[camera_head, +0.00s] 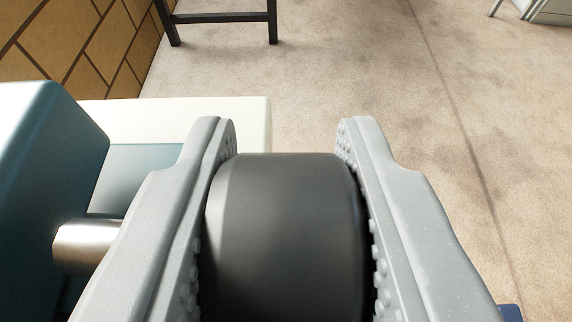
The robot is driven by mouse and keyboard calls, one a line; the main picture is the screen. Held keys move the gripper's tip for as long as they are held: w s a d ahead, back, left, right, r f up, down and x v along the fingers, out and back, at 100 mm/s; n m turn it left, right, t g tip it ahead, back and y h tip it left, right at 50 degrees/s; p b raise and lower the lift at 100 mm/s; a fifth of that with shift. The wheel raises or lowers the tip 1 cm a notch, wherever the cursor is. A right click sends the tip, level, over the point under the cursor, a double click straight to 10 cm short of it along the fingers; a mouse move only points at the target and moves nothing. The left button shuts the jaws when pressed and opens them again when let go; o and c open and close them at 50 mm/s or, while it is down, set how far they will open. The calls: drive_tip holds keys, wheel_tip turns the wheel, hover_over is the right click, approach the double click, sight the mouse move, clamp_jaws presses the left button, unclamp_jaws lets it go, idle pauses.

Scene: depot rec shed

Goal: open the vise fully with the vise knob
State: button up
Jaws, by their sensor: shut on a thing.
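My gripper (288,135) has its two grey, studded fingers on either side of a dark, rounded vise knob (284,235). It is shut on the knob, which fills the space between the fingers. The blue-teal vise (40,190) stands at the left, cut off by the picture edge. A shiny metal shaft (88,245) comes out of the vise's right side and runs toward the knob, then passes out of sight behind the left finger. The vise's jaw opening cannot be made out.
A white surface edge (190,118) lies behind the vise. Beyond it is open beige floor (370,70). A dark-legged stand (225,18) is at the back, a brown tiled wall (70,45) at the far left, and a pale cabinet (550,10) at the top right.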

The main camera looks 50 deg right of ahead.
drive_tip(key=shift+a+f, duration=0.15)
drive_tip(key=o, duration=1)
drive_tip(key=shift+p+v, duration=1.4)
drive_tip(key=shift+v, duration=5.55)
drive_tip(key=shift+w, duration=0.15)
